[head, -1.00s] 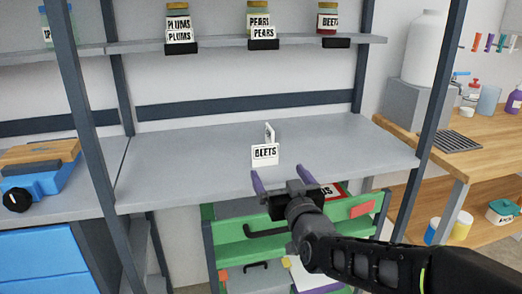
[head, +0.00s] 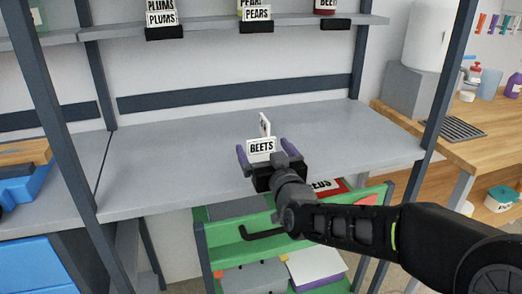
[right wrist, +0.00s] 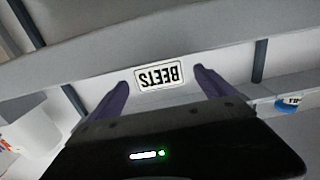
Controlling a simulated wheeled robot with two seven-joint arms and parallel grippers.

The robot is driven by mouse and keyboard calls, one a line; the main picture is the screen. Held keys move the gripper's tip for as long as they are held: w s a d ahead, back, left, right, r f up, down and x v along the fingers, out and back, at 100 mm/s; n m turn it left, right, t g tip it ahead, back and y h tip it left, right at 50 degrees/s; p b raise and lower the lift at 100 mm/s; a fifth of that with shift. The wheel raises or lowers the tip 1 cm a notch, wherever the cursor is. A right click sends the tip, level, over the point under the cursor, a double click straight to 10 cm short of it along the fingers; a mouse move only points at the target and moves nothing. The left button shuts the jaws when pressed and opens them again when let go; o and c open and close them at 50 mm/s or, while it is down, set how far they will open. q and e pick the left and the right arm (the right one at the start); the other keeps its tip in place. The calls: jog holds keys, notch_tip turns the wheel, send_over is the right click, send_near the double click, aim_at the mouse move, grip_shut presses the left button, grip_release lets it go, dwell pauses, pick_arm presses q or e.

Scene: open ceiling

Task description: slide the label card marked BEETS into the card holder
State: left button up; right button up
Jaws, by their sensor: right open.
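The white BEETS card (head: 262,146) stands upright on the grey shelf, with a thin white upright piece (head: 265,125) just behind it. My right gripper (head: 263,150) is open, with one purple finger on each side of the card. In the right wrist view the card (right wrist: 160,76) appears upside down between the fingertips, with gaps on both sides. A black card holder (head: 335,24) is on the upper shelf's front edge below the BEETS jar (head: 326,5); I see no card in it. My left gripper is not in view.
Holders with PLUMS (head: 163,32) and PEARS (head: 257,26) cards are further left on the upper shelf (head: 210,28). The grey shelf (head: 180,155) is otherwise largely clear. A green cart (head: 250,250) stands below, and a dark post (head: 447,90) rises at right.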

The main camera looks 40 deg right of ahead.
aim_at(261, 143)
jog(key=shift+w+d, duration=0.1)
jog(key=shift+w, duration=0.05)
jog(key=x, duration=0.5)
jog(key=shift+w, duration=0.1)
dwell(0.7)
jog(key=c, duration=1.4)
notch_tip(261, 143, up, 10)
jog(key=shift+p, duration=1.15)
